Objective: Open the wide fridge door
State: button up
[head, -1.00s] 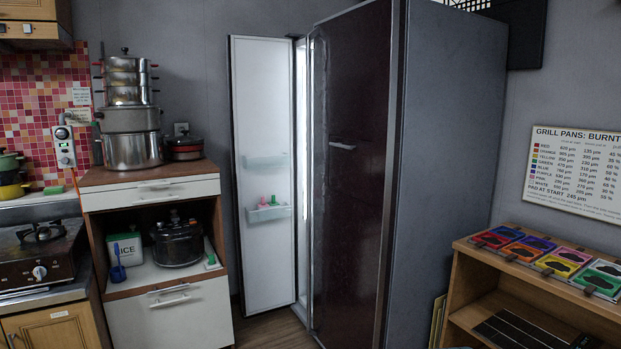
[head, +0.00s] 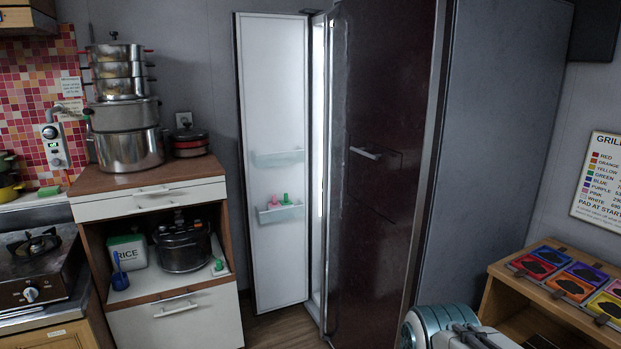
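The fridge stands in the middle of the head view. Its wide door (head: 385,215) is dark maroon and looks shut, with a small pale handle (head: 365,153) at its upper middle. The narrow door (head: 272,110) to its left stands open, its white inside facing me, with two shelves holding a pink and a green item. A lit strip of the interior shows between the two doors. Part of my arm (head: 435,330) shows at the bottom edge, in front of the fridge's lower right. My gripper's fingers are not in view.
A cabinet (head: 150,187) with stacked pots (head: 125,115), a rice box (head: 128,252) and a cooker (head: 183,247) stands left of the open door. A wooden shelf (head: 500,270) with coloured pads is at the right. Some bare floor (head: 275,330) shows before the fridge.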

aim_at(390, 57)
jog(key=u, duration=0.25)
jog(key=i, duration=1.6)
jog(key=u, duration=0.35)
jog(key=i, duration=0.95)
jog(key=u, duration=0.05)
